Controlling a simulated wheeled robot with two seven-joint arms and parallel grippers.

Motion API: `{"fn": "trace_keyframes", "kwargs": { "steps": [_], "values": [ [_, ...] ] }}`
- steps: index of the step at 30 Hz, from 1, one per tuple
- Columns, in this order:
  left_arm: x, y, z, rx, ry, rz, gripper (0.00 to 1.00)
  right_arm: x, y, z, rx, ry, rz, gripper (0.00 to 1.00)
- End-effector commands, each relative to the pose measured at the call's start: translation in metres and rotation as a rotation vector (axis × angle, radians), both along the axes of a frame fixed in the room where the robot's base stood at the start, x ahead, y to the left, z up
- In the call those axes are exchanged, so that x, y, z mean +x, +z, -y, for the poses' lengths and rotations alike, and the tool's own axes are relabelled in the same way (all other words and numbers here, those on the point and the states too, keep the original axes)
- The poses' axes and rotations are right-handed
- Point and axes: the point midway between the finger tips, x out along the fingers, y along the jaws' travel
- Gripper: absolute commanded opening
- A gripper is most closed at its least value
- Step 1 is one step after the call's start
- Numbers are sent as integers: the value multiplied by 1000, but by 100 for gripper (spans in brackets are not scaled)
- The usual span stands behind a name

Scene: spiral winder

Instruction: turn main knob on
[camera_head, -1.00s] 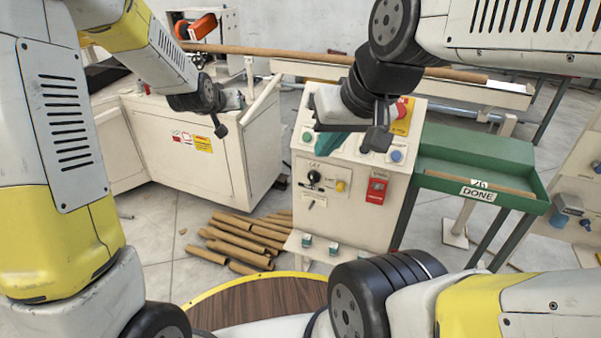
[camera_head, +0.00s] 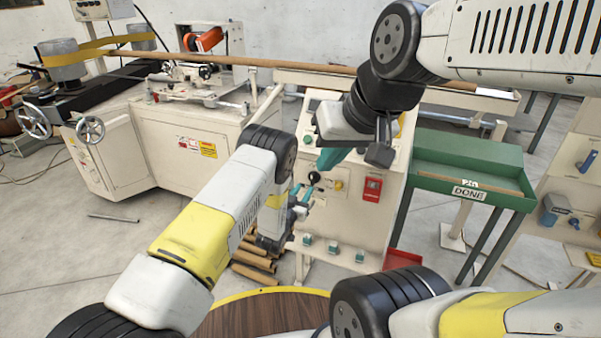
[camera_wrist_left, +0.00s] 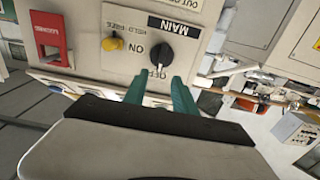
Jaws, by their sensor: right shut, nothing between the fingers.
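The main knob (camera_head: 314,178) is a black rotary knob on the front of the cream control cabinet (camera_head: 345,215). In the left wrist view the knob (camera_wrist_left: 162,54) sits by MAIN, ON and OFF labels; its pointer seems to be on the OFF side. My left gripper (camera_head: 303,197) is just below and left of the knob in the head view. In the left wrist view its teal fingers (camera_wrist_left: 160,88) are apart and empty, with the knob just beyond their tips, roughly between them. My right gripper (camera_head: 333,158) is shut and empty above the knob, partly hidden by its own wrist.
A yellow knob (camera_wrist_left: 112,43) and a red switch (camera_head: 372,189) are beside the main knob. Small teal-and-white boxes (camera_head: 333,248) sit on a ledge below. Cardboard tubes (camera_head: 255,262) lie on the floor. A green DONE tray (camera_head: 470,165) stands at right.

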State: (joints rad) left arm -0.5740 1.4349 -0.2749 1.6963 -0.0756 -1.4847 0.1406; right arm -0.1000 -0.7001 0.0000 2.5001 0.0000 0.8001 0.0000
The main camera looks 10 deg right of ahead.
Motion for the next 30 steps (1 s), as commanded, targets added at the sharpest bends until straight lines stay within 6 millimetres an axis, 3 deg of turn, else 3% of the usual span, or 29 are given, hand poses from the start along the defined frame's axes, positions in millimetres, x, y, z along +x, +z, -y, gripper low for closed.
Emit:
{"fn": "trace_keyframes", "kwargs": {
  "steps": [15,25,26,30],
  "values": [
    [58,1,39,-1,0,2,33,0,0,0,0,0,0,0],
    [62,0,42,0,1,-1,33,0,0,0,0,0,0,0],
    [62,0,42,0,1,-1,31,0,0,0,0,0,0,0],
    [62,0,42,1,1,-1,3,0,0,0,0,0,0,0]
  ]
}}
